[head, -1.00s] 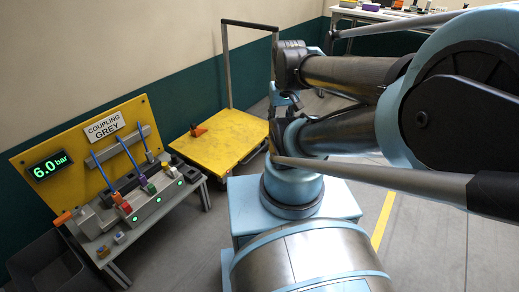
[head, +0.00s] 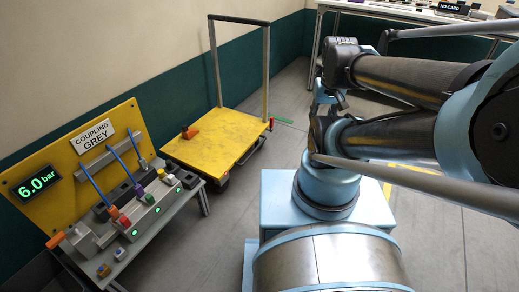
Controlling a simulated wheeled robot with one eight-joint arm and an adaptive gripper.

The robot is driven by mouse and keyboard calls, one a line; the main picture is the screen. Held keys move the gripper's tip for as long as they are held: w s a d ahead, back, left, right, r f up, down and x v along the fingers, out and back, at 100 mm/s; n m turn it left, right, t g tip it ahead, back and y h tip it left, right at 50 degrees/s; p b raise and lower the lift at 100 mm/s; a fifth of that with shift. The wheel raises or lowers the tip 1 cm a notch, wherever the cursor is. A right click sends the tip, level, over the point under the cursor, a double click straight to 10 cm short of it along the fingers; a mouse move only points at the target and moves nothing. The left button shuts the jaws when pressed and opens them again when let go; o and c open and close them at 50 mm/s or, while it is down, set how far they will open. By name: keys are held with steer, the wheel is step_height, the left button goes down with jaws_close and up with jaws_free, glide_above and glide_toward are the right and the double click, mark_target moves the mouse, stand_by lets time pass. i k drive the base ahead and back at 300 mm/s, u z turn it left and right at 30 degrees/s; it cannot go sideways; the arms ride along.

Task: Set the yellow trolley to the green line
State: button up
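The yellow trolley (head: 222,143) stands on the floor by the green-banded wall, left of my arm. Its grey push frame (head: 240,19) rises at the far side, and an orange and black object (head: 189,132) sits on its deck. A short green line (head: 284,120) lies on the floor just beyond the trolley's right corner, apart from it. My gripper (head: 326,95) appears small beside my folded arm, to the right of the trolley and not touching it. Its fingers are too small and overlapped to tell whether they are open or shut.
Another table (head: 400,12) is at the back right. Grey floor (head: 228,225) is clear between the bench and my base.

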mark_target(225, 135)
steer(key=k, duration=1.2)
steer(key=u, duration=0.8)
steer(key=i, duration=1)
steer(key=z, duration=0.05)
